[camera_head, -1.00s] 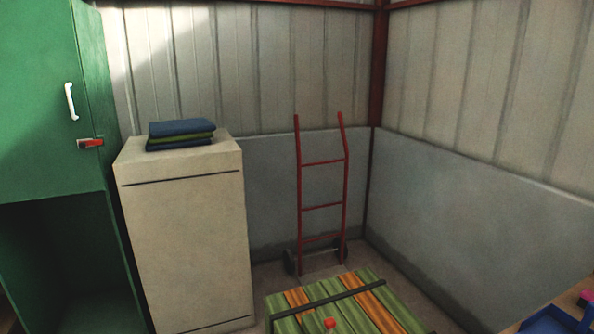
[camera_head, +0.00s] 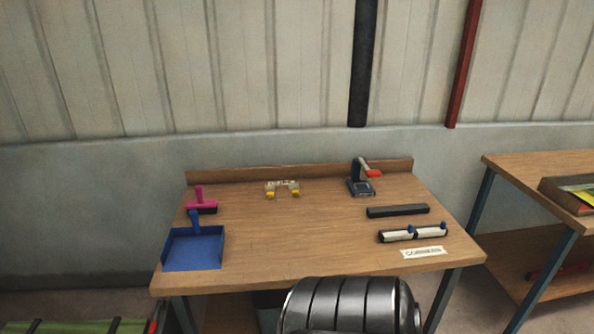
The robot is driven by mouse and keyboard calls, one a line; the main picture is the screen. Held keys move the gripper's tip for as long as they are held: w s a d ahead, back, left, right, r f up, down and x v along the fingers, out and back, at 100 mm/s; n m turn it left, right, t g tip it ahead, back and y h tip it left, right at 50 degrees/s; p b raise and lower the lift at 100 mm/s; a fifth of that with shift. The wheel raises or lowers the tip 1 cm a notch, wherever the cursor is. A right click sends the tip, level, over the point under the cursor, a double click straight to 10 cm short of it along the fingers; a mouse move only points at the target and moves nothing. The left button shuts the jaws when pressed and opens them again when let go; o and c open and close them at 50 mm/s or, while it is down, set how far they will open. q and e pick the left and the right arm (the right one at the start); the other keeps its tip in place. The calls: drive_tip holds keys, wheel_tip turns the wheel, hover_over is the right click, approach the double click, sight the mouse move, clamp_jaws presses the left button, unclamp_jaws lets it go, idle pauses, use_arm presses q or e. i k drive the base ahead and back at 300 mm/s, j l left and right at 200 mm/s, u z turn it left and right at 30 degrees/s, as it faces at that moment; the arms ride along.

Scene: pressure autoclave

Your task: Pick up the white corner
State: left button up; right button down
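I cannot pick out a white corner for certain. Two white pieces with dark ends and blue knobs (camera_head: 412,233) lie in a row on the right part of the wooden workbench (camera_head: 300,243). A whitish label strip with dark lettering (camera_head: 424,252) lies just in front of them. Neither of my grippers is in view.
A blue tray (camera_head: 194,250) and pink brush (camera_head: 201,205) are at left. A clear item with yellow parts (camera_head: 282,189), red-handled device (camera_head: 364,180) and dark bar (camera_head: 398,211) lie behind. A glossy black ribbed cylinder (camera_head: 345,306) stands in front. The bench middle is clear.

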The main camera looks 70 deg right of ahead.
sight(407, 235)
drive_tip(key=z, duration=3.15)
drive_tip(key=k+j, duration=0.05)
